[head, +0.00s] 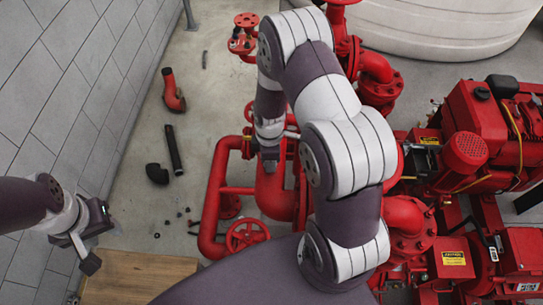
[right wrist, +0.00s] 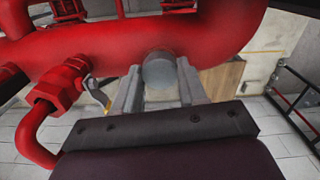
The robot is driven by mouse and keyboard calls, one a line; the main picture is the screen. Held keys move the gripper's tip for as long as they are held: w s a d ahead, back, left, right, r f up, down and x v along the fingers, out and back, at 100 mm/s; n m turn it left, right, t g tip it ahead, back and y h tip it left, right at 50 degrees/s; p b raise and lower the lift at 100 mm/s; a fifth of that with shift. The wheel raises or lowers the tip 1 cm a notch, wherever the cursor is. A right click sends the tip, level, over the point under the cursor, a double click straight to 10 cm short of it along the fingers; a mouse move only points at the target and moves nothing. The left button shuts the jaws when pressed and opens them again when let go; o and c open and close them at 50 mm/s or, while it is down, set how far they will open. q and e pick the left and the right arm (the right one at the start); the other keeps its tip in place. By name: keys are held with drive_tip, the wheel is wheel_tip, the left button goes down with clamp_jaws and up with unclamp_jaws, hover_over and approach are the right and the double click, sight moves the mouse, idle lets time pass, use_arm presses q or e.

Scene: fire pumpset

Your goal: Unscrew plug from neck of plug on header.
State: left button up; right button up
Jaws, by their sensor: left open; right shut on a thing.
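A grey round plug (right wrist: 159,71) sits against the thick red header pipe (right wrist: 100,50) in the right wrist view. My right gripper (right wrist: 160,88) is shut on the plug, with one finger on each side of it. The neck behind the plug is hidden. In the head view my right gripper (head: 268,152) is at the red header pipe (head: 275,190), and the arm covers part of it; I cannot make out the plug there. My left gripper (head: 92,246) is open at the lower left, well away from the header.
Red pump machinery (head: 470,150) fills the right side. A red handwheel (head: 246,236) and thinner pipes stand close to the header. Loose black pipe pieces (head: 173,150) and a red elbow (head: 173,92) lie on the floor. A wooden surface (head: 130,278) is at the bottom left.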

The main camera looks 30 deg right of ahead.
drive_tip(key=n, duration=0.3)
drive_tip(key=shift+n, duration=0.3)
drive_tip(key=n, duration=0.3)
drive_tip(key=shift+r, duration=2.55)
